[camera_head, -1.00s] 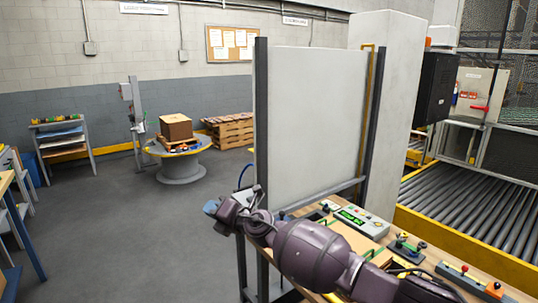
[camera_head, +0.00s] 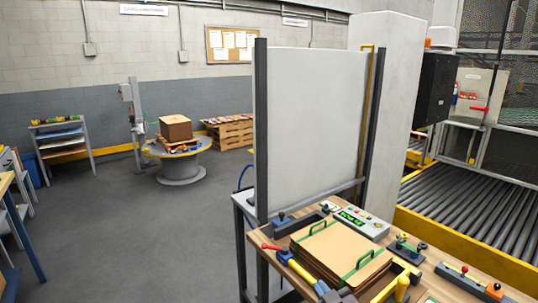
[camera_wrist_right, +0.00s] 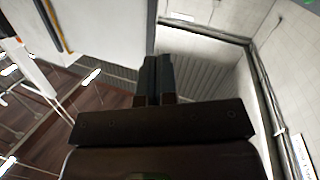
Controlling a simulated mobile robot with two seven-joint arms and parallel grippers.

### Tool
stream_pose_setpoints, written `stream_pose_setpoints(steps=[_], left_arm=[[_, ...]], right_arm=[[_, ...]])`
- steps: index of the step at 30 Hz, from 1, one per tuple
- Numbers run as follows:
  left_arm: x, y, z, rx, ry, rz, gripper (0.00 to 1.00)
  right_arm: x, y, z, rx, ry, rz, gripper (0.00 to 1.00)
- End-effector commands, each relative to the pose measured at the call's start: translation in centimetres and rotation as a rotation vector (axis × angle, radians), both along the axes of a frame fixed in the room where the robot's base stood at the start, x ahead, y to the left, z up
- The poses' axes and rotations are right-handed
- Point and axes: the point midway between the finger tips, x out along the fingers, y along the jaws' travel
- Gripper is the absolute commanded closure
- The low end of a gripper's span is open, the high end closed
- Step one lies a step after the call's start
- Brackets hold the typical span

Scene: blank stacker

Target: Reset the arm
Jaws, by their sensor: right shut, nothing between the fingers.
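Most of my right arm is outside the head view. My left gripper is not in view.
A tall pale panel (camera_head: 315,120) rises at the back. A roller conveyor (camera_head: 470,210) is to the right.

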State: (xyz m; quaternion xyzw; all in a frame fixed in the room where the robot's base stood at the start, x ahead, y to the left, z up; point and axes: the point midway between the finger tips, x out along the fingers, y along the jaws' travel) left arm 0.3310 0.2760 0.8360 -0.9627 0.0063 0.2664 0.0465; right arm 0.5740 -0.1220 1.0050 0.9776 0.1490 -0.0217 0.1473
Motion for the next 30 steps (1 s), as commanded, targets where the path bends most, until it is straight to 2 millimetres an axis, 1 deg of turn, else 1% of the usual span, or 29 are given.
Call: stream_pose_setpoints(steps=[1,5,6,8,11,12,14,15,18,21,22,25,30], left_arm=[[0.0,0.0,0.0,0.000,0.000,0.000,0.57],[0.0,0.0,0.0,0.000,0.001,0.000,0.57],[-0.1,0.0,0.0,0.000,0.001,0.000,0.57],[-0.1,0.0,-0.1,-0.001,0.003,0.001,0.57],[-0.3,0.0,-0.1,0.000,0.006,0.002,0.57],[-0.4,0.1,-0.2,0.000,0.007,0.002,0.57],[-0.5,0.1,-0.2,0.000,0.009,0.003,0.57],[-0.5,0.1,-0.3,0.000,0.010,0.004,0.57],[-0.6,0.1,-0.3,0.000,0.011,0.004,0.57],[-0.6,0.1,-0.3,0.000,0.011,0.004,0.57],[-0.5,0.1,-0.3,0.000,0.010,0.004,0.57],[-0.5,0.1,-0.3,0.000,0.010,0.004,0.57],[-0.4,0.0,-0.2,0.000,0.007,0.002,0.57]], right_arm=[[-1.6,-1.6,-1.3,0.034,0.040,-0.030,1.00],[-5.3,-5.4,-4.1,0.103,0.124,-0.102,1.00],[-6.6,-6.5,-5.0,0.118,0.147,-0.125,1.00],[-8.5,-8.1,-6.2,0.135,0.180,-0.160,1.00],[-12.0,-10.8,-8.5,0.143,0.239,-0.220,1.00],[-13.5,-11.7,-9.6,0.141,0.265,-0.244,1.00],[-15.7,-13.0,-11.2,0.135,0.306,-0.277,1.00],[-17.2,-13.7,-12.3,0.132,0.336,-0.297,1.00],[-20.5,-14.8,-14.6,0.124,0.401,-0.331,1.00],[-23.0,-15.2,-16.1,0.119,0.447,-0.347,1.00],[-23.5,-15.3,-16.4,0.118,0.456,-0.351,1.00],[-24.5,-15.4,-16.9,0.116,0.476,-0.358,1.00],[-24.7,-15.5,-17.0,0.115,0.480,-0.359,1.00]])
